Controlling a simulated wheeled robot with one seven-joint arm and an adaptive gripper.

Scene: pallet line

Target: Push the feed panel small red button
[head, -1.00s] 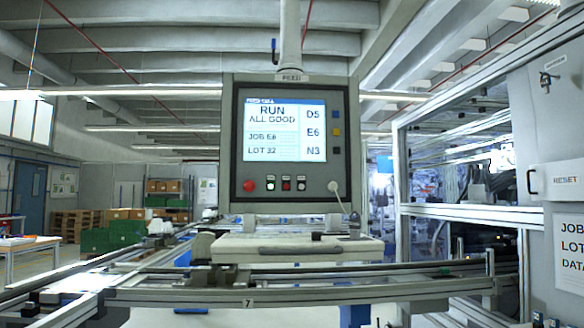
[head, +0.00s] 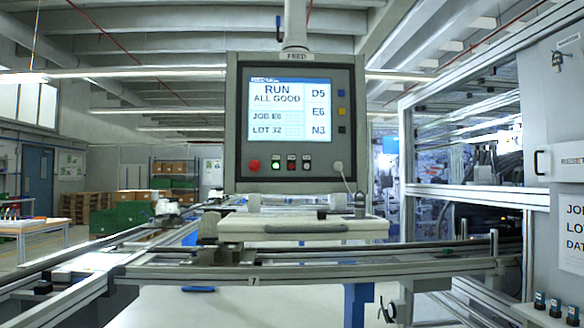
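The feed panel (head: 242,120) hangs upright near the middle of the head view under a FEED label (head: 297,57). Its screen (head: 290,110) reads RUN, ALL GOOD, JOB E6, LOT 32. In the row below the screen are a larger red mushroom button (head: 253,165) at left, a small green button (head: 276,165), the small red button (head: 291,165) and a small dark button (head: 306,165). Nothing covers the small red button. My gripper does not show in this view.
A pale shelf (head: 300,226) with a dark handle juts out below the panel. Conveyor rails (head: 330,270) cross in front of it. A framed machine (head: 470,195) and grey cabinet (head: 550,110) stand at right. A cable hangs from a round plug (head: 338,167).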

